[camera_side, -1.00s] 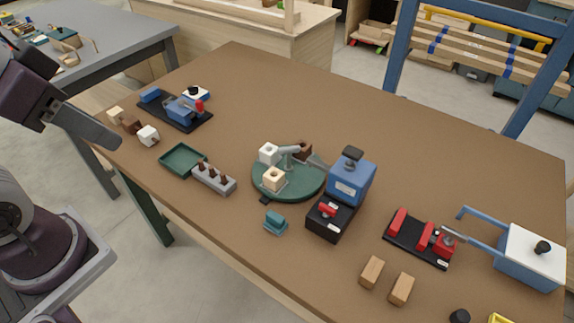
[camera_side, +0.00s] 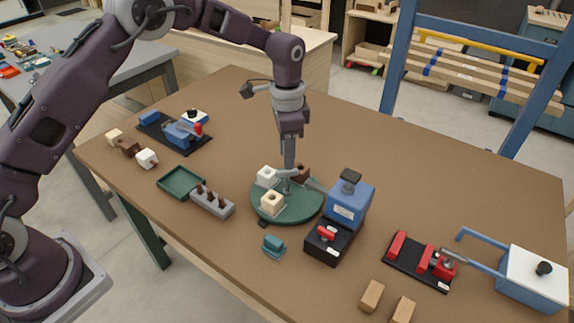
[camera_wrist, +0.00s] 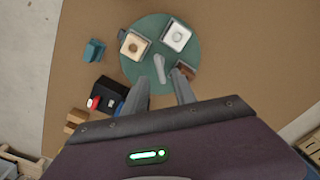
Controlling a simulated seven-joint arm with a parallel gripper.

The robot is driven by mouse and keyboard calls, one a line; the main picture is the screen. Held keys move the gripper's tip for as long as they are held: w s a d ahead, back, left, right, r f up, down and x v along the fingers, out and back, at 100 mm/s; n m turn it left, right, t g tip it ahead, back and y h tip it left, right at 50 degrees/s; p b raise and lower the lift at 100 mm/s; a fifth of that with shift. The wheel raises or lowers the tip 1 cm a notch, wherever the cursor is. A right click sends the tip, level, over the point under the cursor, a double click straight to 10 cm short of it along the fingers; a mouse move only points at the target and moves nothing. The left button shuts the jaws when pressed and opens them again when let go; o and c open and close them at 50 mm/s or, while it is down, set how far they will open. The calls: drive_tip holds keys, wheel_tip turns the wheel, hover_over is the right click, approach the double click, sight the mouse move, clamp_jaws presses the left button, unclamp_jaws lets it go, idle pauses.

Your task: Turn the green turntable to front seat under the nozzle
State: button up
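The green turntable (camera_side: 297,214) stands mid-table, with a white block (camera_side: 266,174), a beige block (camera_side: 271,200) and a dark brown block (camera_side: 302,171) on it. A grey handle (camera_wrist: 160,68) rises at its middle in the wrist view. The blue machine (camera_side: 349,203) stands at its right; a grey nozzle arm reaches from it toward the disc, partly hidden by my gripper. My gripper (camera_side: 288,168) points down above the turntable's middle. In the wrist view its two fingers (camera_wrist: 159,88) are apart with nothing held; whether they touch the handle I cannot tell.
A teal block (camera_side: 274,245) lies in front of the turntable. A grey holder with brown pegs (camera_side: 212,203) and a green tray (camera_side: 180,182) are at the left. A red clamp fixture (camera_side: 419,262) and a blue-white box (camera_side: 530,277) are at the right. The table behind is clear.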

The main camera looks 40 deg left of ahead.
hover_over(287, 183)
drive_tip(key=f, duration=0.4)
drive_tip(key=shift+w+a+f, duration=0.15)
drive_tip(key=shift+w, duration=0.1)
clamp_jaws()
idle(1.0)
